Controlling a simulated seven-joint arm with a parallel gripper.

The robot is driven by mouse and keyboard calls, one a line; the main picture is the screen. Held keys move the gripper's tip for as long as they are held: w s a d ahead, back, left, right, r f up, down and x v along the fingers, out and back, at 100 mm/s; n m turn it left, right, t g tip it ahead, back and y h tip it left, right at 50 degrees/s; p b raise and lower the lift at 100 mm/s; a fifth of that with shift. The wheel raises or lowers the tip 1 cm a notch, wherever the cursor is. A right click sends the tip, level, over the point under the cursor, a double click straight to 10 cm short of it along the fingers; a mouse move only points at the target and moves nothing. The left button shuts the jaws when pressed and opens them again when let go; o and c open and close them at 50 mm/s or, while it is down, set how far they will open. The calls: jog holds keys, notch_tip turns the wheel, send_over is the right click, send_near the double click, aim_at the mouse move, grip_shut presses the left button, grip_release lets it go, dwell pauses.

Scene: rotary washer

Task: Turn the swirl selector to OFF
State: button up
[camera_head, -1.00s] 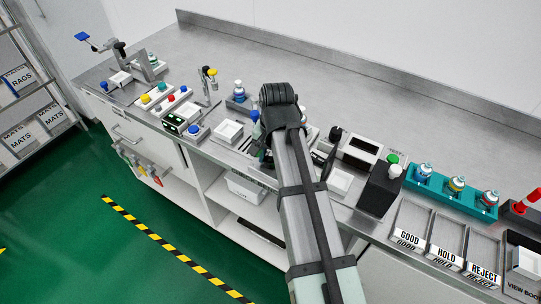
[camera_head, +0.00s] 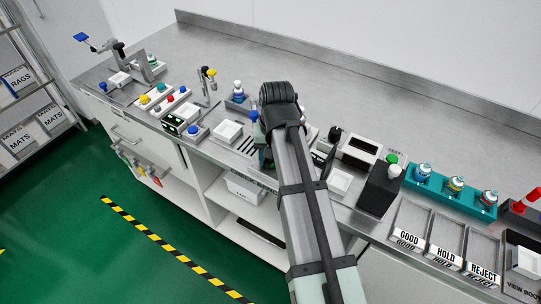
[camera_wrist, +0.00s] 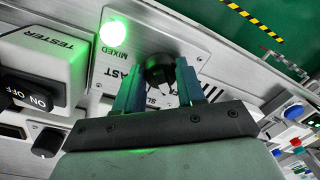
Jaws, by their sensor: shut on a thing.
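The swirl selector is a round black knob (camera_wrist: 160,70) on a light panel in the wrist view. The words FAST and part of SLOW show beside it; no OFF mark is readable. My gripper (camera_wrist: 159,74) has its two teal fingers on either side of the knob, shut on it. The knob's pointer cannot be made out. A lit green lamp (camera_wrist: 114,33) marked MIXED is on the same panel. In the head view my arm hides the selector and most of my gripper.
In the wrist view a TESTER box (camera_wrist: 48,55) with an ON/OFF rocker (camera_wrist: 32,92) and another black knob (camera_wrist: 47,142) stand close at left. In the head view a white tray (camera_head: 228,131) lies left of my arm and a black box (camera_head: 380,188) right of it.

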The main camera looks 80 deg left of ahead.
jog(key=o, duration=1)
jog(key=shift+o, duration=0.2)
jog(key=shift+r, duration=0.1)
notch_tip(320, 180, up, 14)
jog(key=shift+w+f, duration=0.2)
jog(key=shift+w, duration=0.25)
jog(key=shift+w, duration=0.15)
